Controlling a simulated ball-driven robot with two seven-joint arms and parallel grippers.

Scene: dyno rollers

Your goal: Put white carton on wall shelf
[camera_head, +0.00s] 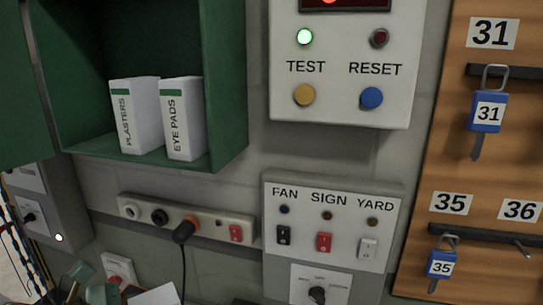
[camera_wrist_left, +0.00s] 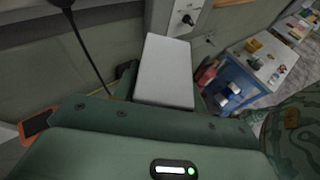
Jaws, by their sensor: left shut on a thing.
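A white carton (camera_head: 155,296) shows at the bottom edge of the head view, mostly cut off. My left gripper (camera_head: 98,290) is beside it, low at the left. In the left wrist view the white carton (camera_wrist_left: 167,68) stands out beyond the green gripper body, between the fingers, and the left gripper is shut on it. A green open-fronted wall shelf box (camera_head: 184,164) hangs at the upper left, above the carton. Two white cartons, PLASTERS (camera_head: 134,116) and EYE PADS (camera_head: 183,118), stand upright in it. My right gripper is not in view.
The shelf floor right of EYE PADS is bare. Below are a socket strip (camera_head: 200,222) with a plugged black cable and a switch panel (camera_head: 330,220). A TEST/RESET box (camera_head: 340,100) and key board (camera_head: 485,165) are at the right. A blue table (camera_wrist_left: 240,80) shows in the left wrist view.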

